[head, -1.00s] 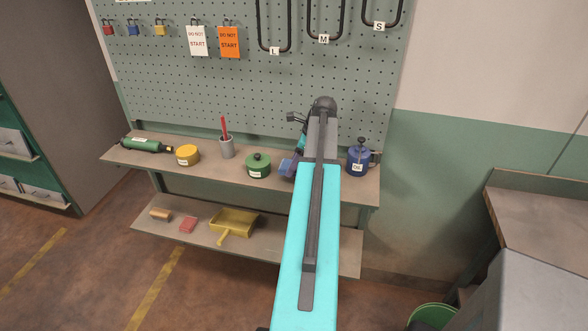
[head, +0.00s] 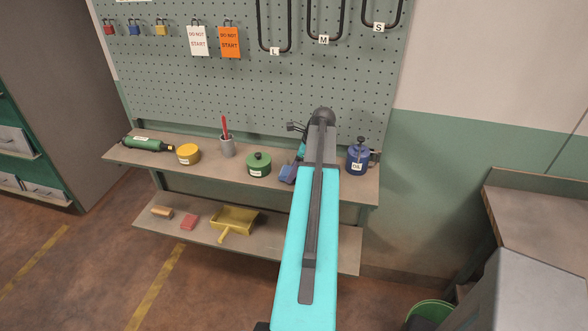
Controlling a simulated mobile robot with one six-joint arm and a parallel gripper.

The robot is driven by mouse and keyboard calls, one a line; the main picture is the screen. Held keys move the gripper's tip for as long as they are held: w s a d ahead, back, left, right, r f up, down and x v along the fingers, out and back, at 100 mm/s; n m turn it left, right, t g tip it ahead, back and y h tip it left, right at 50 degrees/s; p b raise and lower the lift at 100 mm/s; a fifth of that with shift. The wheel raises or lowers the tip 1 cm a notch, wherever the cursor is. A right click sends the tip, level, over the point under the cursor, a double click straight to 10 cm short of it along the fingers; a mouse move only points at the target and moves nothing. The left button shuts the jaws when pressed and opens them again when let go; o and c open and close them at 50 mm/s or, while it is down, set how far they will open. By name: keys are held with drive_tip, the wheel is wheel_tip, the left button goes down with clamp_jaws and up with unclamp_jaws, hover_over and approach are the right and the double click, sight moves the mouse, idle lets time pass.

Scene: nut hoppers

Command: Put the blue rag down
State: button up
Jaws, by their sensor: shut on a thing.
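The blue rag (head: 287,174) is at the upper shelf (head: 228,171), just right of the green lidded pot and left of my arm. My gripper (head: 292,165) is mostly hidden behind my turquoise arm link and is shut on the rag. The rag is low, at the height of the shelf top. I cannot tell whether it touches the shelf.
The upper shelf also holds a green bottle (head: 147,144), a yellow tin (head: 188,154), a grey cup with a red stick (head: 227,148), the green pot (head: 259,164) and a blue oil can (head: 358,158). A yellow dustpan (head: 234,219) lies on the lower shelf. A pegboard (head: 180,85) stands behind.

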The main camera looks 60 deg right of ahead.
drive_tip(key=shift+f, duration=0.15)
drive_tip(key=o, duration=1.1)
drive_tip(key=b+v, duration=0.3)
drive_tip(key=v, duration=0.9)
idle(0.7)
